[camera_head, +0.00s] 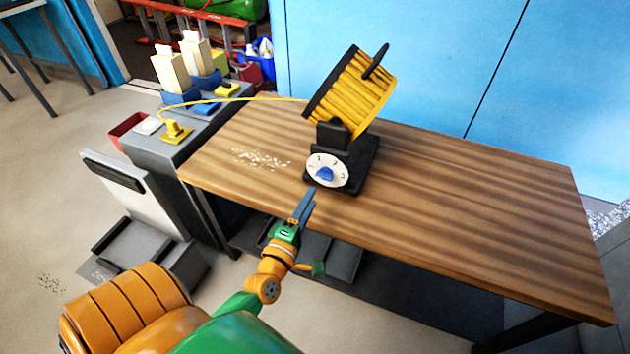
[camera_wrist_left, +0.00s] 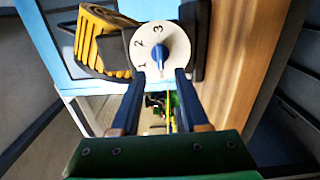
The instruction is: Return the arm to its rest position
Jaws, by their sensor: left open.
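My left gripper (camera_head: 301,206) is open and empty in front of the dial on the bench. Its two dark blue fingers also show in the left wrist view (camera_wrist_left: 158,84), apart, with the dial beyond their tips. The white dial (camera_head: 327,170) has a blue knob (camera_head: 325,174) and numbers around it, and it sits on a black base (camera_head: 360,170). In the left wrist view the blue knob (camera_wrist_left: 156,56) points at or near the 3; I cannot tell exactly. My right gripper is in neither view.
A yellow ribbed drum (camera_head: 350,92) stands tilted above the dial. A yellow cord runs left to a grey cabinet (camera_head: 168,150) with blue holders. Pale crumbs (camera_head: 262,160) lie on the wooden bench (camera_head: 470,215). The bench's right part is clear.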

